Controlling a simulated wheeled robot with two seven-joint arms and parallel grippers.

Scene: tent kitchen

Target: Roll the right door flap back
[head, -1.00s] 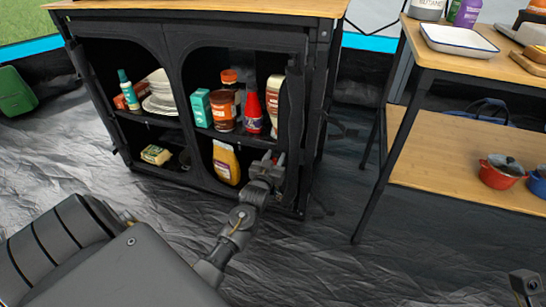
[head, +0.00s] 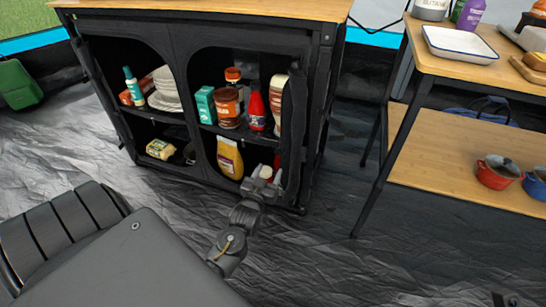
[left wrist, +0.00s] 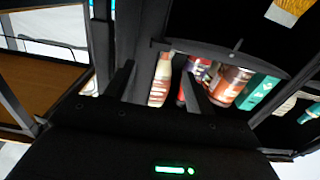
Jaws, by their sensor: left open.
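The black fabric cabinet (head: 178,65) has two arched openings, and goods show in both. The right door flap (head: 293,125) is a dark, narrow, bunched strip along the right side of the right opening; black on black, its edges are hard to tell. My left gripper (head: 264,184) is open at the lower right corner of that opening, close to the flap's lower part. I cannot tell whether they touch. In the left wrist view my left gripper's fingers (left wrist: 158,90) are spread, with dark fabric and bottles beyond them. A small part of my right gripper (head: 506,300) shows at the bottom edge.
The right opening holds a red bottle (head: 257,110), a brown jar (head: 228,108), a teal box (head: 205,104) and a yellow bottle (head: 229,157). A wooden shelf table (head: 455,150) with pots stands to the right. The dark floor (head: 330,255) in front is clear.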

